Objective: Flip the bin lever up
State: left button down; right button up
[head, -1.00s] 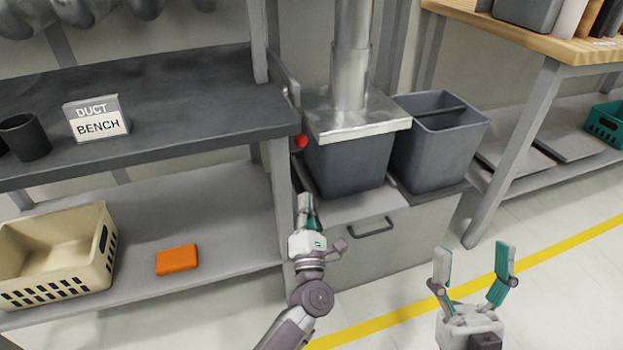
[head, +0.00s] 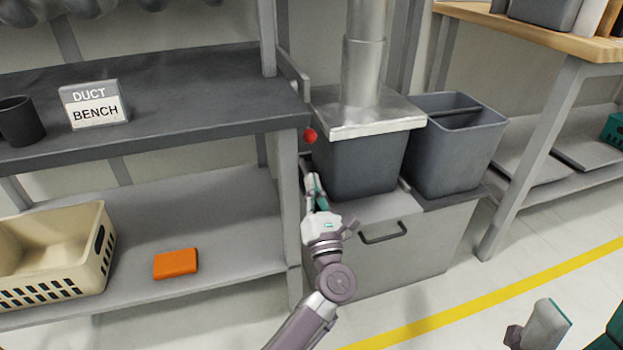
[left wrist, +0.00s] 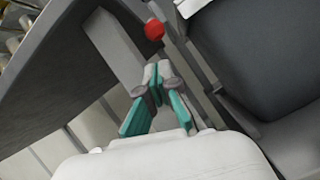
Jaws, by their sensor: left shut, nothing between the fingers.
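The bin lever shows as a red ball knob (head: 310,136) beside the left front of the lidded grey bin (head: 362,165), near the right end of the dark bench. The knob also shows in the left wrist view (left wrist: 155,29), just beyond the fingertips. The lever's rod is hard to make out. My left gripper (head: 313,180) is shut and empty, pointing up below the knob with a small gap in the picture. In the left wrist view its fingertips (left wrist: 158,72) are together. My right gripper (head: 578,322) is open and partly cut off at the lower right.
The bench edge (head: 200,142) and its leg (head: 288,215) stand close left of my left gripper. The grey cabinet (head: 385,250) with a handle is on its right. An open grey bin (head: 450,145) stands beside the lidded one. An orange block (head: 176,263) lies on the lower shelf.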

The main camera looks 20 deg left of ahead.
pick_arm(q)
jog(key=b+x, duration=0.1)
jog(key=x, duration=0.7)
